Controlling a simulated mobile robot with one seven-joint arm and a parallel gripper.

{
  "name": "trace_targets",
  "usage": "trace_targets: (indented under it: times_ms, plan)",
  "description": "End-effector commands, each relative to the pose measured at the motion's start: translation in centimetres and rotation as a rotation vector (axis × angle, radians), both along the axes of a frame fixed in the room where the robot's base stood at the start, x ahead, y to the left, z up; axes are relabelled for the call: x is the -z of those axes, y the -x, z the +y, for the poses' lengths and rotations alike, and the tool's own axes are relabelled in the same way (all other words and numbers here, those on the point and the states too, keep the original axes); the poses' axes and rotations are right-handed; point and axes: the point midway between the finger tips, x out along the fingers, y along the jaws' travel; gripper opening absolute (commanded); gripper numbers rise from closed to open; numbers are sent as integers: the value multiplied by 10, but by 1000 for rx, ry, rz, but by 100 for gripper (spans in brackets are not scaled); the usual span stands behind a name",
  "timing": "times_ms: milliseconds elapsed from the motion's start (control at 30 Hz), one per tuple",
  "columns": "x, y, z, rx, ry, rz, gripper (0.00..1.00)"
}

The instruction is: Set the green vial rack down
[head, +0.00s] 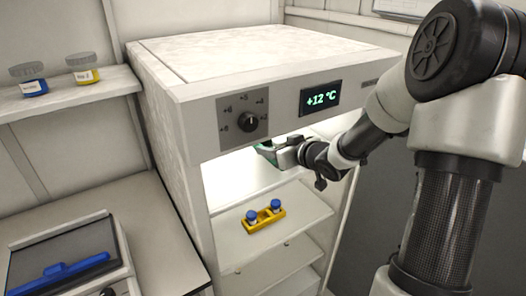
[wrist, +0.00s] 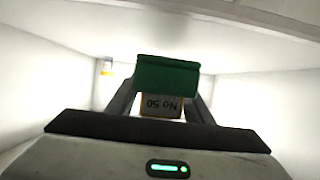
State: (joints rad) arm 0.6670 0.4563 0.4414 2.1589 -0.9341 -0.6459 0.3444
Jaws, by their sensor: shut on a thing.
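The green vial rack (head: 267,152) is partly visible inside the top of the lit open cabinet in the head view. My gripper (head: 287,152) reaches in from the right and is shut on it. In the wrist view the rack (wrist: 168,76) is a dark green block held between the two fingers. An orange-edged label (wrist: 162,104), reading "No 50" upside down, shows below the green block. The rack is above the upper shelf (head: 235,183); I cannot tell whether it touches it.
A yellow rack (head: 263,219) with blue-capped vials stands on the shelf below. The cabinet's control panel (head: 300,103) overhangs the opening, reading +12 °C. The visible upper shelf looks clear.

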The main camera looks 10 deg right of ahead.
Motion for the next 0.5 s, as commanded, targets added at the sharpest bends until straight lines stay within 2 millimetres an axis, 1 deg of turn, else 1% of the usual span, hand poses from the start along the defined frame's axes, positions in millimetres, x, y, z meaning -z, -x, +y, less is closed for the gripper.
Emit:
trace_targets:
  times_ms: [33,100,200,367,500]
  plan:
    - [0,-13,6,-2,-1,-4,21]
    - [0,-26,12,-2,-2,-2,21]
    - [-1,-41,17,-1,-1,-3,21]
    - [2,-49,20,0,-1,-1,21]
    - [19,-49,20,1,-1,2,21]
